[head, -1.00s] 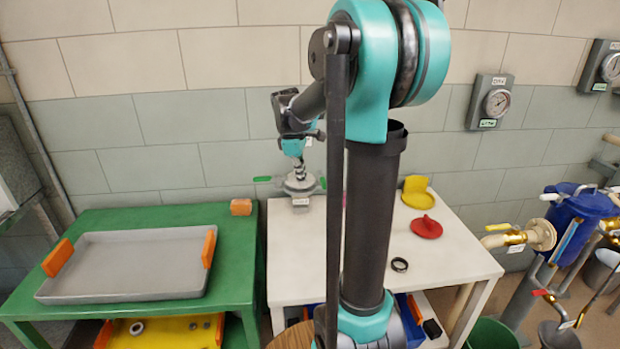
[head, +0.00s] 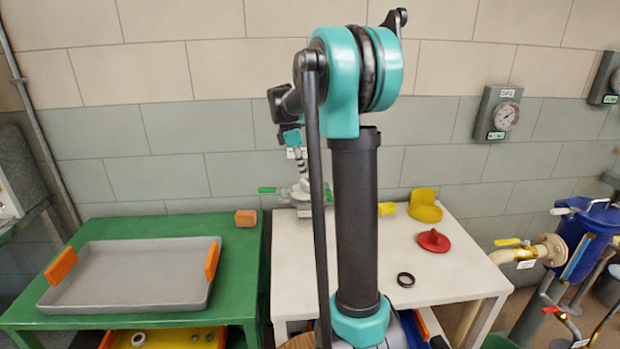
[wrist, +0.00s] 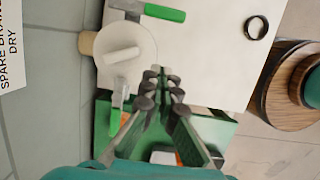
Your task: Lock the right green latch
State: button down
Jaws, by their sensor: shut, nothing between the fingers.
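A round pale fixture (wrist: 127,55) with a white bar on it sits at the back of the white table, and it also shows in the head view (head: 303,197). In the wrist view, the right green latch (wrist: 165,13) reaches out from its upper side along the table. The left green latch (wrist: 117,118) points the opposite way and also shows in the head view (head: 267,190). The right latch is mostly hidden behind my arm in the head view. My gripper (wrist: 163,78) is shut and empty, beside the fixture in the wrist view, apart from the right latch.
A black ring (wrist: 256,27), a red disc (head: 433,240) and yellow parts (head: 425,206) lie on the white table (head: 440,275). A green table (head: 235,265) with a grey tray (head: 130,275) stands to the left. The wall is close behind the fixture.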

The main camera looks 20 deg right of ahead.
jog(key=s+d+f, duration=0.1)
jog(key=d+f, duration=0.5)
jog(key=f, duration=0.2)
jog(key=shift+s+f, duration=0.15)
